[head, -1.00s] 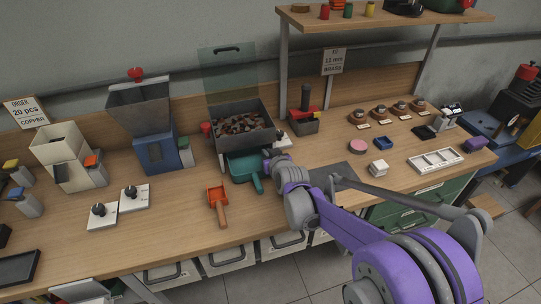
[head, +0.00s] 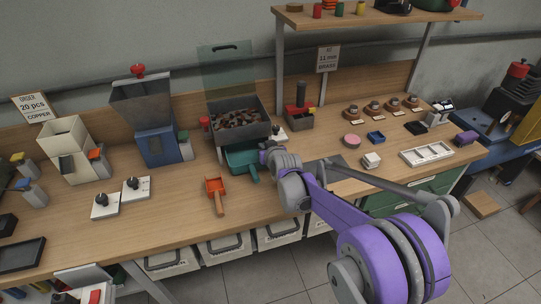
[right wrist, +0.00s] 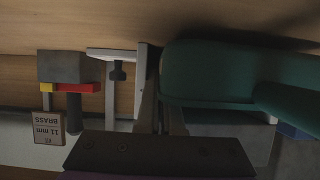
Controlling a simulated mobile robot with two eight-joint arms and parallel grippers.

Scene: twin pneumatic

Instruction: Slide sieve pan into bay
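The sieve pan is the teal pan with a handle (head: 240,161), resting low at the front of the grey bin of brownish pieces (head: 238,121). Its back part is hidden under the bin, where the bay seems to be. My right gripper (head: 266,156) is at the pan's right side, by its front corner. In the right wrist view the pan (right wrist: 205,75) fills the right half, and my fingers (right wrist: 160,112) are close together at its edge. I cannot tell whether they grip the rim or only stand beside it. My left gripper is not in view.
An orange scoop (head: 215,194) lies left of the pan. A blue-based hopper (head: 158,147) stands further left. A red-and-grey device (head: 298,117) is right of the bin. A white divided tray (head: 427,152) lies at the right. The bench front between scoop and knobs is clear.

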